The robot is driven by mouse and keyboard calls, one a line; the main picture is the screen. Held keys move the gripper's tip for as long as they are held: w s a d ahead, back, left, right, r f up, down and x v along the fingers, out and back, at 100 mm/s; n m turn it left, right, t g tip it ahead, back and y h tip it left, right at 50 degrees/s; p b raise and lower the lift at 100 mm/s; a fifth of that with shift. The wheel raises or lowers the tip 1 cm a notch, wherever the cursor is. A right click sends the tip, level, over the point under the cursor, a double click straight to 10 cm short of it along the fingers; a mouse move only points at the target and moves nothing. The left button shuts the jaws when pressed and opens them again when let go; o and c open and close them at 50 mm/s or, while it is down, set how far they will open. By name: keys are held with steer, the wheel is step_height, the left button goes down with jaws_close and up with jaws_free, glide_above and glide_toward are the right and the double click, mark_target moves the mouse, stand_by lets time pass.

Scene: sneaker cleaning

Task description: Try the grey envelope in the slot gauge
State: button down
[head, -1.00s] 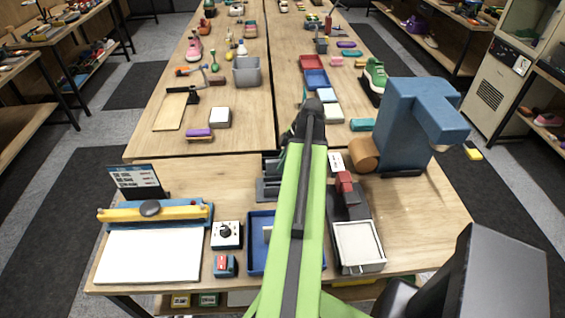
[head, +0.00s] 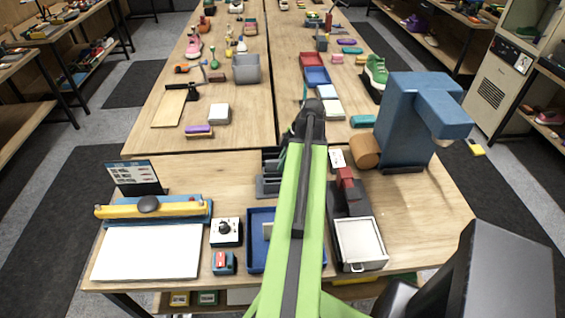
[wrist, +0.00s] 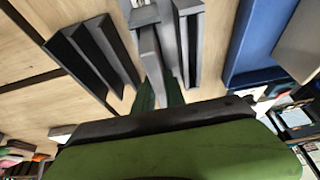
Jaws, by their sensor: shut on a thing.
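The dark grey slot gauge (head: 268,187) stands on the near table, left of my green arm and partly hidden by it. In the wrist view its upright dark walls (wrist: 94,54) show on both sides of my fingers. My gripper (wrist: 158,92) has dark green fingers and is shut on a thin grey piece, which appears to be the grey envelope (wrist: 149,50). The envelope points away from me, among the gauge walls. I cannot tell whether its end is inside a slot. In the head view my arm hides the fingertips and envelope.
A blue tray (head: 257,262) lies in front of the gauge, partly under my arm. A dark device with a red block (head: 346,179) and a blue machine (head: 402,125) stand to the right. A control box (head: 226,232) is left. Bare wood lies left of the gauge.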

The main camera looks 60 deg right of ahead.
steer(key=shift+f, duration=0.2)
steer(key=c, duration=1.3)
jaws_free()
steer(key=shift+r, duration=0.1)
steer(key=p+v, duration=1.6)
steer(key=v, duration=0.1)
steer(key=shift+r, duration=0.2)
